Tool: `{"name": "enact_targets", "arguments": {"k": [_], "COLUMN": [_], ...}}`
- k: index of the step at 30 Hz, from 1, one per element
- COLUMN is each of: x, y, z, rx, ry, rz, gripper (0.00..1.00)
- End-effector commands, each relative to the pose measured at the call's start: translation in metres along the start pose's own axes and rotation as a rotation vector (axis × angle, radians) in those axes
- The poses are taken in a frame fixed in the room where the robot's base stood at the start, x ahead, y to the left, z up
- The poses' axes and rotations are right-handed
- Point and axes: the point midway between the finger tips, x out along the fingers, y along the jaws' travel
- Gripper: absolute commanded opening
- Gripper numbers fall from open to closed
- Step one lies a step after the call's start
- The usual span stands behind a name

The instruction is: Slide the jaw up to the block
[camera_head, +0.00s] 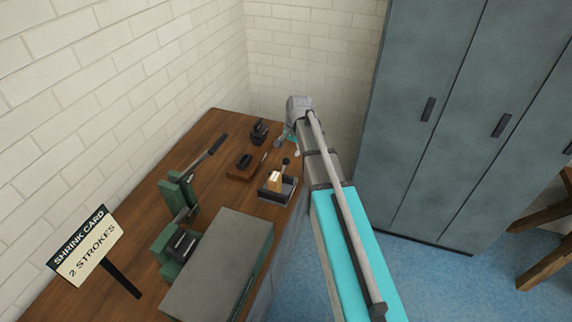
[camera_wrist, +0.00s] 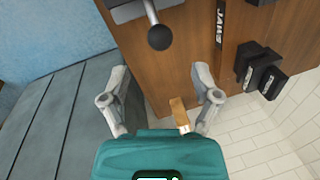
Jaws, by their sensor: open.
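The tan block (camera_head: 275,181) sits upright in a small dark fixture (camera_head: 284,193) near the bench's right edge. A lever with a black ball knob (camera_head: 285,160) rises behind the block. The knob also shows at the top of the wrist view (camera_wrist: 160,37), beside part of a grey fixture. I cannot make out the sliding jaw apart from the fixture. My gripper (camera_head: 291,142) is above the bench's far right part, beyond the knob. In the wrist view my gripper (camera_wrist: 160,88) is open, its two grey fingers wide apart, with the knob ahead of them and not between them.
Grey lockers (camera_head: 440,150) stand right. Bare wood (camera_head: 150,205) lies along the left.

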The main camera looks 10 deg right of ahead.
Motion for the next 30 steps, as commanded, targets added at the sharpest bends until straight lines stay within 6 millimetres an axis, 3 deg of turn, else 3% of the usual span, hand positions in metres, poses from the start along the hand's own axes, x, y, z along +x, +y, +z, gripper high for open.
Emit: {"name": "enact_targets", "arguments": {"k": [18, 30], "x": [0.051, 0.067], "y": [0.001, 0.0], "z": [0.0, 0.0], "rx": [0.0, 0.0], "ry": [0.0, 0.0], "rz": [0.0, 0.0], "gripper": [0.8, 0.8]}}
